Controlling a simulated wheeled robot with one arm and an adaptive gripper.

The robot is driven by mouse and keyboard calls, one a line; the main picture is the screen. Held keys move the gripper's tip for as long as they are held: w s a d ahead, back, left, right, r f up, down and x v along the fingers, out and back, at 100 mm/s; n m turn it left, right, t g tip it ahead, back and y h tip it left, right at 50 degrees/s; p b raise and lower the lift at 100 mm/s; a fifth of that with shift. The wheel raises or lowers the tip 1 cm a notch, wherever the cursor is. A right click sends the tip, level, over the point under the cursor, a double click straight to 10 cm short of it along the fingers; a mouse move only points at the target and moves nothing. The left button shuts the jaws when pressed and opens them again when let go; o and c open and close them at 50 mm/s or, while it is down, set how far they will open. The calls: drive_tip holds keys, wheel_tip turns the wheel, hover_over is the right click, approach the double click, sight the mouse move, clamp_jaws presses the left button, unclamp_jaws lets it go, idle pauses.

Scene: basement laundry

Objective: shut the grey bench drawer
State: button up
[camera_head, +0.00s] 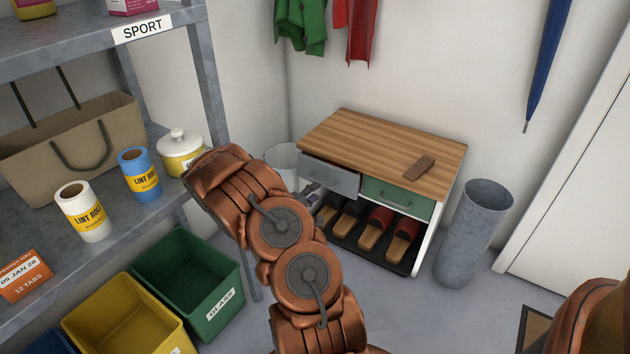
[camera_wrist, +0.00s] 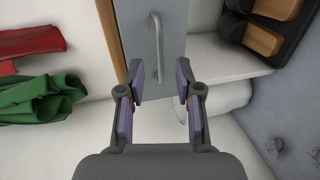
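The grey drawer (camera_head: 331,177) is at the left of the wooden-topped bench (camera_head: 375,146) in the head view. Its front stands out from the bench, with a dark gap behind its upper edge, so it is partly open. In the wrist view the grey drawer front (camera_wrist: 142,22) shows at the top, with its bar handle (camera_wrist: 157,46). My gripper (camera_wrist: 160,82) is open and empty, its two fingers apart and pointing towards the drawer front. No contact with the drawer is visible. In the head view my arm hides most of the gripper and part of the bench's left side.
A shut green drawer (camera_head: 397,197) is right of the grey one, above slippers (camera_head: 375,228). A metal bin (camera_head: 472,235) stands right, a shelf (camera_head: 205,85) and crates (camera_head: 207,300) left. Some floor before the bench is clear.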

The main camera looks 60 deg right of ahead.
sight(324, 184)
drive_tip(key=shift+b+x, duration=1.5)
drive_tip(key=shift+x, duration=2.45)
drive_tip(key=shift+w, duration=0.15)
clamp_jaws()
